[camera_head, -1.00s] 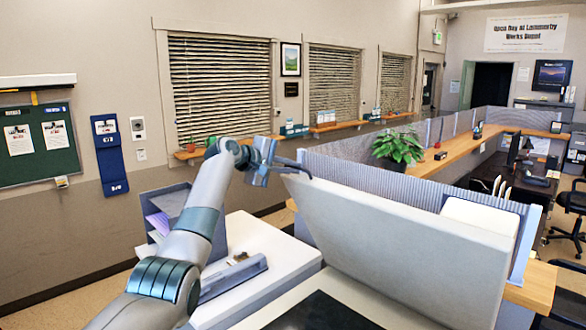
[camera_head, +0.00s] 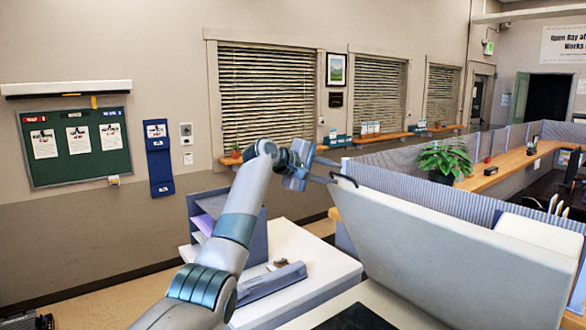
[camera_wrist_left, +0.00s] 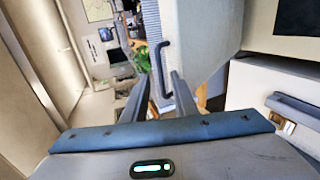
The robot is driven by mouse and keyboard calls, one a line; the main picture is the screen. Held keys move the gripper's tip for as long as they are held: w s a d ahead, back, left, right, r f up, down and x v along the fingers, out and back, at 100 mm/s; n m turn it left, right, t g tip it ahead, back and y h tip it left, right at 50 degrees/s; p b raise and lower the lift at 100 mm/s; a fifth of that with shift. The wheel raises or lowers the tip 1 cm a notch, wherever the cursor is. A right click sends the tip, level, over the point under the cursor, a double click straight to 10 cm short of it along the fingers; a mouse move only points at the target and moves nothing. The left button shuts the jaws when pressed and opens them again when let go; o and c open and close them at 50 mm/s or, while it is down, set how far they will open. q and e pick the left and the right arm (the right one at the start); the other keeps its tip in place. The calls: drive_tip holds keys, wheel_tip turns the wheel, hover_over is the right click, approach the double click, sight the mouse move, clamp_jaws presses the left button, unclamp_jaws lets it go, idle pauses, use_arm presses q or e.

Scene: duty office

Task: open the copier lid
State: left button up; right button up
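The copier lid (camera_head: 440,250) is a thick pale slab, raised and tilted up steeply above the copier body (camera_head: 392,300). The dark scanning glass (camera_head: 355,318) shows beneath it. A dark bar handle (camera_head: 344,180) sits at the lid's upper left corner. My left gripper (camera_head: 326,172) is at this handle. In the left wrist view, the fingers (camera_wrist_left: 160,88) stand apart, with the handle (camera_wrist_left: 164,62) showing between them near their tips; contact cannot be made out. The lid (camera_wrist_left: 208,35) fills the upper right there. My right gripper is not in view.
A white side surface (camera_head: 310,250) with a grey-blue tray piece (camera_head: 272,283) lies left of the glass, with a paper organizer (camera_head: 205,212) behind it. A ribbed partition (camera_head: 410,180) and a potted plant (camera_head: 444,160) stand behind the lid.

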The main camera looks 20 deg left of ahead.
use_arm(q)
drive_tip(key=b+v, duration=0.6)
drive_tip(key=v, duration=0.9)
drive_tip(key=shift+b, duration=0.4)
drive_tip(key=shift+r, duration=0.1)
